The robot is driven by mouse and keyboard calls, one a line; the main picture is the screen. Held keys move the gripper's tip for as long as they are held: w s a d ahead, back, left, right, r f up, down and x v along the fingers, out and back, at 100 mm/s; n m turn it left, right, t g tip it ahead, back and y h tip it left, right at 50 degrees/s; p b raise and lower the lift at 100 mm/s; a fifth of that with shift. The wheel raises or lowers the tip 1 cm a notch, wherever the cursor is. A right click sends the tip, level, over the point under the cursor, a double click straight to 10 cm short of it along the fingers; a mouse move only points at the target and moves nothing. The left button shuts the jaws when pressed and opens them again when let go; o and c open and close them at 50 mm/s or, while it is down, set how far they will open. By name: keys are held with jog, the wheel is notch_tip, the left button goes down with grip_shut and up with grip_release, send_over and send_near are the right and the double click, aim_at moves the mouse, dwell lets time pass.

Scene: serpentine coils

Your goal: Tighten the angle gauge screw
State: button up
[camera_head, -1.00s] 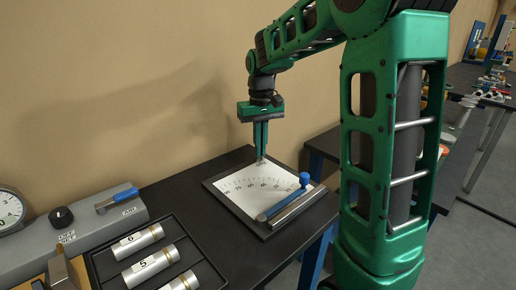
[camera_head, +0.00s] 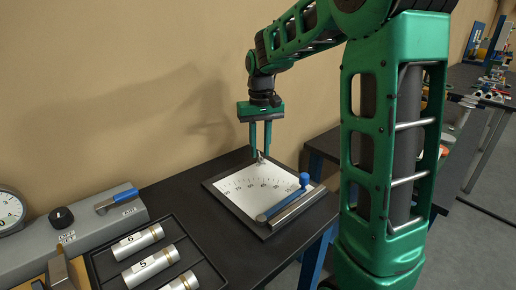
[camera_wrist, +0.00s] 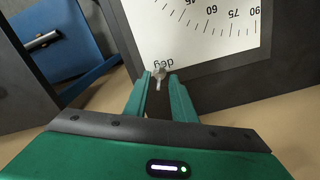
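The angle gauge (camera_head: 233,192) is a white scale plate in a dark frame, lying on the black table; it also shows in the wrist view (camera_wrist: 190,35). A small metal screw (camera_head: 261,157) with a wing-like head stands at the gauge's far edge; in the wrist view the screw (camera_wrist: 159,75) is beside the "deg" mark. My gripper (camera_head: 260,155) points down at the screw. A blue-knobbed arm (camera_head: 283,198) lies along the gauge's near right side.
A tray (camera_head: 95,262) with several numbered metal cylinders (camera_head: 138,240) is at the lower left. A grey device with a dial (camera_head: 8,208) and a blue-handled lever (camera_head: 117,198) stands behind it. The wall is close behind my gripper.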

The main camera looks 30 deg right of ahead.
aim_at(260, 153)
jog(key=shift+r, duration=0.1)
notch_tip(260, 153, up, 11)
jog(key=shift+f, duration=0.2)
dwell(0.7)
